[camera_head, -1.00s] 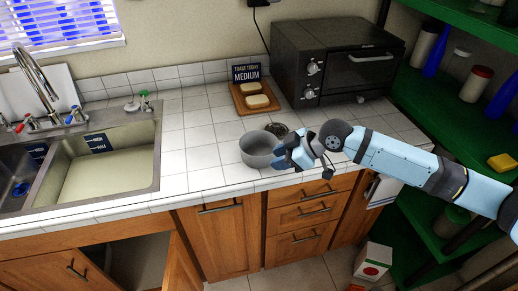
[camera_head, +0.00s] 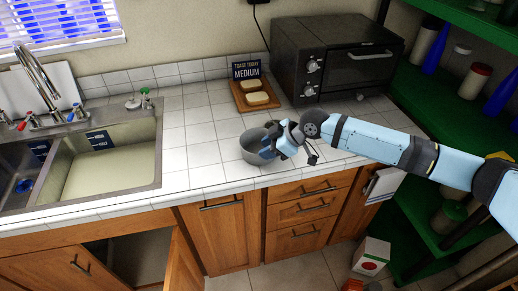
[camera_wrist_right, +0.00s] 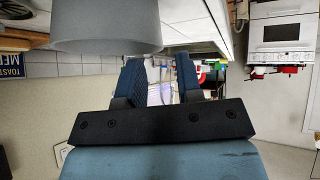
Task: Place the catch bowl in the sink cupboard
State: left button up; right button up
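The catch bowl, a plain grey round bowl (camera_head: 252,150), stands on the white tiled counter right of the sink. My right gripper (camera_head: 280,143) is at the bowl's right side, partly covering it. In the right wrist view the gripper's two dark blue fingers (camera_wrist_right: 160,85) are apart, with nothing visibly held between them. The bowl's grey wall (camera_wrist_right: 105,25) is just past the left fingertip there; contact cannot be told. The sink cupboard (camera_head: 140,258) below the sink stands open, with its wooden door (camera_head: 182,268) swung out. My left gripper is not in view.
A toaster oven (camera_head: 335,60) stands at the back right. A wooden board (camera_head: 254,95) with bread slices lies behind the bowl. The sink (camera_head: 105,170) is at left. Green shelves (camera_head: 420,110) stand at right, and a white box (camera_head: 371,257) is on the floor.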

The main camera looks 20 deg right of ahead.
jog(key=x, duration=0.4)
jog(key=shift+w+a+f+p, duration=0.1)
jog(key=shift+w+a+p, duration=0.25)
jog(key=shift+a+p, duration=0.05)
grip_shut()
